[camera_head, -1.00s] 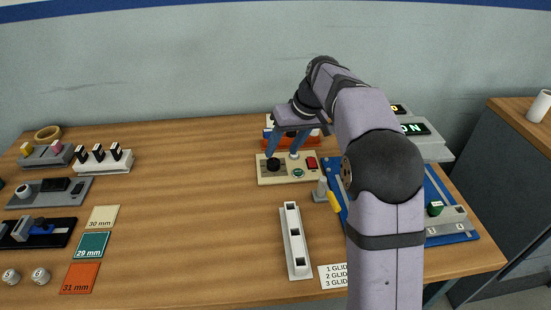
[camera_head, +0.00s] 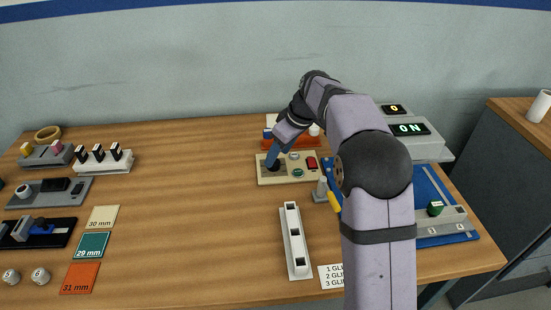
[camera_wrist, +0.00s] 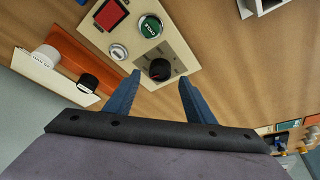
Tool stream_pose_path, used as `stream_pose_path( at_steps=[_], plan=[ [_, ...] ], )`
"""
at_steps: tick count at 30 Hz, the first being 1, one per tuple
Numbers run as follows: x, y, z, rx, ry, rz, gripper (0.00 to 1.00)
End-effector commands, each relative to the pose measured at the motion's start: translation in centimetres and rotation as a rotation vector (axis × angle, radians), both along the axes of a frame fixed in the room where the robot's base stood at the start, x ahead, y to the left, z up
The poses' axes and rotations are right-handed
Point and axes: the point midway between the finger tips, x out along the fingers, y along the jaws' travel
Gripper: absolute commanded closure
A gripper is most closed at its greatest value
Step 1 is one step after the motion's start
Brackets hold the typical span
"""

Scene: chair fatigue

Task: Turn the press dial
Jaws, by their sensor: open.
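The press dial (camera_wrist: 160,70) is a round black knob with a red mark. It sits on a cream control panel (camera_wrist: 173,45), which also bears a green button (camera_wrist: 151,26), a red square button (camera_wrist: 109,14) and a small silver-rimmed round part (camera_wrist: 118,52). In the head view the panel (camera_head: 308,180) stands at the back middle of the table, and my gripper largely covers the dial there. My gripper (camera_wrist: 158,76) is open and empty. Its blue fingers reach toward the dial, one on each side of it in the wrist view. I cannot tell whether they touch it.
An orange block (camera_head: 284,144) stands just behind the panel. A white slotted block (camera_head: 295,240) lies in front, and a grey post with a yellow handle (camera_head: 322,190) stands close by on the right. A unit with a lit ON display (camera_head: 410,129) is at the back right.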

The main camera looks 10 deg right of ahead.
Motion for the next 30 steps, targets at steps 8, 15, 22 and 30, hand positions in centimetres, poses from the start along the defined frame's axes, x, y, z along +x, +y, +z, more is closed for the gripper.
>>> stream_pose_path(
  at_steps=[8, 15, 22, 30],
  plan=[
    [0.8, 0.9, -2.7, 0.001, 0.001, 0.000, 0.51],
    [0.9, 1.0, -3.2, 0.000, -0.001, 0.000, 0.51],
    [0.9, 1.0, -3.2, -0.001, -0.001, 0.000, 0.70],
    [0.9, 1.0, -3.1, -0.001, -0.001, -0.003, 0.92]
  ],
)
